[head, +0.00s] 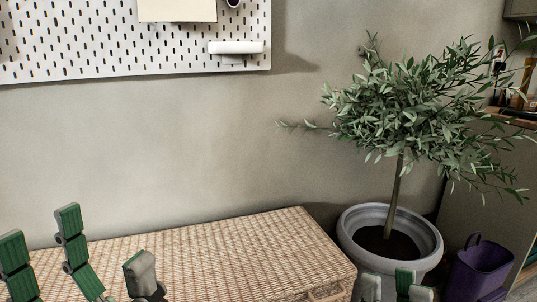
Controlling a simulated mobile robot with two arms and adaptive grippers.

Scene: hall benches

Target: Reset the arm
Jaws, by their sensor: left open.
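My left gripper (90,250) is at the lower left, with green-padded fingers pointing up and a grey finger to their right. Its fingers are spread, with nothing seen between them. It shows in front of the left part of a woven wicker bench or chest (215,250). My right gripper (395,287) shows only as a few grey and green fingertips at the bottom edge, in front of the plant pot's lower part. The rest of it is cut off, so its opening cannot be judged.
A small tree (415,110) stands in a grey pot (352,238) right of the wicker top, with a purple bin (478,270) beside it. A white pegboard (110,45) hangs on the wall. A counter (515,120) holds bottles at far right. The wicker top looks clear.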

